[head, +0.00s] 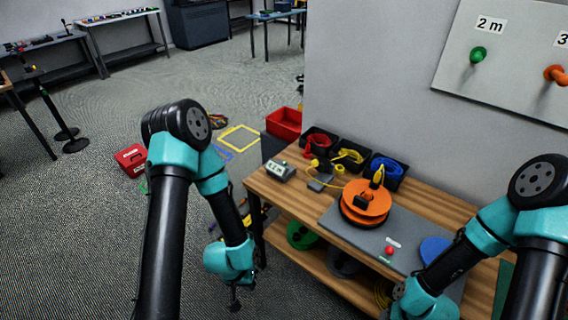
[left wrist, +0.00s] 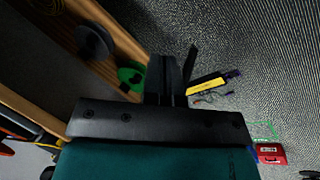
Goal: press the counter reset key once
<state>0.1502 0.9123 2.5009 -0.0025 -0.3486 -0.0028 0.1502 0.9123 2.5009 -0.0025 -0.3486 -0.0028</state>
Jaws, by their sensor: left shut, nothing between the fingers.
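A small light-grey counter box (head: 281,171) with a pale display sits at the left end of the wooden bench; its digits are too small to read. A red round button (head: 390,250) with a white label is on the grey plate near the bench's front. I cannot tell from its label what it does. My left gripper (head: 235,300) hangs over the floor, left of the bench, pointing down, apart from the counter. Its fingers (left wrist: 172,78) are shut and empty in the left wrist view. My right arm reaches over the bench's right end; its fingers are out of sight.
An orange reel (head: 366,203) stands on the grey plate (head: 335,222). Black bins of red, yellow and blue cable (head: 386,168) line the back. A lower shelf holds spools, including a green one (head: 302,235).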

